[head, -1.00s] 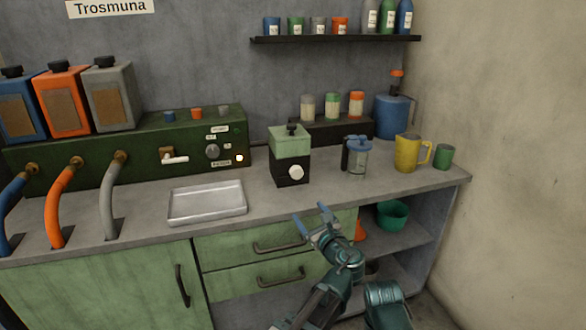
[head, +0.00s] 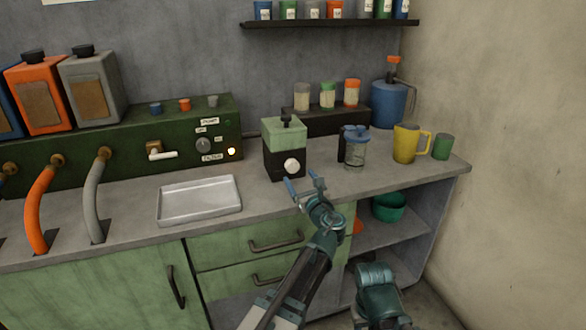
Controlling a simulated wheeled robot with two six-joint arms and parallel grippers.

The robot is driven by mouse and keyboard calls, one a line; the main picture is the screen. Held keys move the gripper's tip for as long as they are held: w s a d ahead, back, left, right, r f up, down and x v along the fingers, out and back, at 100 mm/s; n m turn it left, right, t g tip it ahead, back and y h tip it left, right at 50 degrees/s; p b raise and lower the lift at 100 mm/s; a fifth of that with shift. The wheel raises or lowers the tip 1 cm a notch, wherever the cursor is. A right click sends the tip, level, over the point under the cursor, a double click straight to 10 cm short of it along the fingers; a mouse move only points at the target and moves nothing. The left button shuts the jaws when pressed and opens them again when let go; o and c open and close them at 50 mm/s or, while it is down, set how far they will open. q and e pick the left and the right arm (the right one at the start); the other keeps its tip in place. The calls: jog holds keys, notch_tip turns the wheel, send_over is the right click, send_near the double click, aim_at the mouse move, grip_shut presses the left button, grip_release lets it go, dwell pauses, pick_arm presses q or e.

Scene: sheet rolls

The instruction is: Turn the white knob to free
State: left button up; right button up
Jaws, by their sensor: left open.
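The white knob (head: 291,166) is a round dial on the lower black front of a small device (head: 284,137) with a pale green top, standing on the counter. My left gripper (head: 301,184) is open and empty. In the picture its fingertips are just below the knob, near the counter's front edge, and point up toward it. The gap to the knob is hard to judge. The fingers do not appear to be around the knob.
A metal tray (head: 199,201) lies left of the device. A lidded jar (head: 355,150), a yellow jug (head: 405,144) and a green cup (head: 442,147) stand to the right. A green panel (head: 120,145) with a grey dial (head: 203,145) is behind left. Drawers are below.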

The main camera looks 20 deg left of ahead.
aim_at(294, 168)
pick_arm(q)
jog(key=x, duration=0.7)
grip_shut()
dwell(0.4)
